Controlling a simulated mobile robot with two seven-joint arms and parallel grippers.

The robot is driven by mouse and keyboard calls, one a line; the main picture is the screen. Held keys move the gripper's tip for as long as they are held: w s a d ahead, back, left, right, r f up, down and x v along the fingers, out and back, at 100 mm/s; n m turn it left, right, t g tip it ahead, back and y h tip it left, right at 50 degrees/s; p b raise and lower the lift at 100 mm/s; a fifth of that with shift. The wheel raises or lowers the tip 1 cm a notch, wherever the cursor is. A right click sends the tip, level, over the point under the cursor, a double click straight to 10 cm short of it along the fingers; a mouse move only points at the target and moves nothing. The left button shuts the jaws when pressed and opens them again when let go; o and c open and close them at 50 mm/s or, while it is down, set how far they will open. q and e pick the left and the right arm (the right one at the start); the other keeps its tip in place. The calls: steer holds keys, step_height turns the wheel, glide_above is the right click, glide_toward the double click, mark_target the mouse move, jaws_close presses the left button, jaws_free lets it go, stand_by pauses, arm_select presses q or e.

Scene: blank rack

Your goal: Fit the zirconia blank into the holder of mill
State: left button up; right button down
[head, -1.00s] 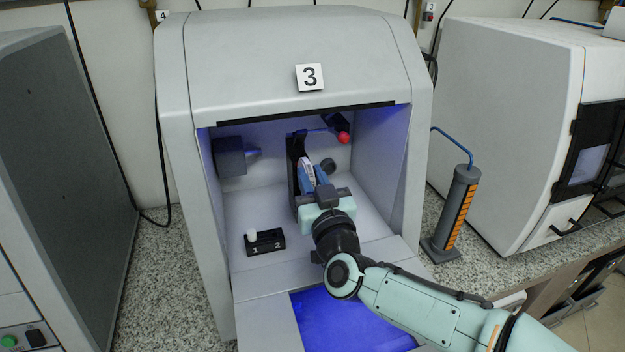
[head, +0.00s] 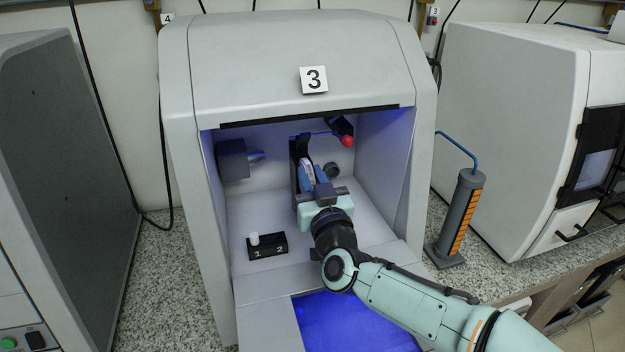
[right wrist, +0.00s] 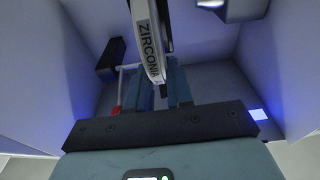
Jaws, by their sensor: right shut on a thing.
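The mill (head: 245,60) is the grey machine marked 3, with its front open. My right gripper (head: 312,176) reaches inside it. The zirconia blank (head: 304,170) is a white disc seen almost edge-on between the blue fingers, against the dark holder (head: 296,160). In the right wrist view the blank (right wrist: 150,45) shows its lettered edge, and my right gripper (right wrist: 160,85) is shut on it. The fingers hide much of the holder, so I cannot tell how far the blank sits in it. A clamp arm with a red knob (head: 347,141) stands raised behind. My left gripper is not in view.
A black block (head: 268,250) marked 1 and 2, with a white peg in one spot, sits on the mill floor at left. A grey spindle (head: 233,158) juts from the left wall. A grey and orange stand (head: 462,215) is outside at right.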

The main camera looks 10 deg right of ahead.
steer(key=shift+w, duration=0.4)
steer(key=c, duration=0.9)
jaws_free()
steer(key=shift+f, duration=0.15)
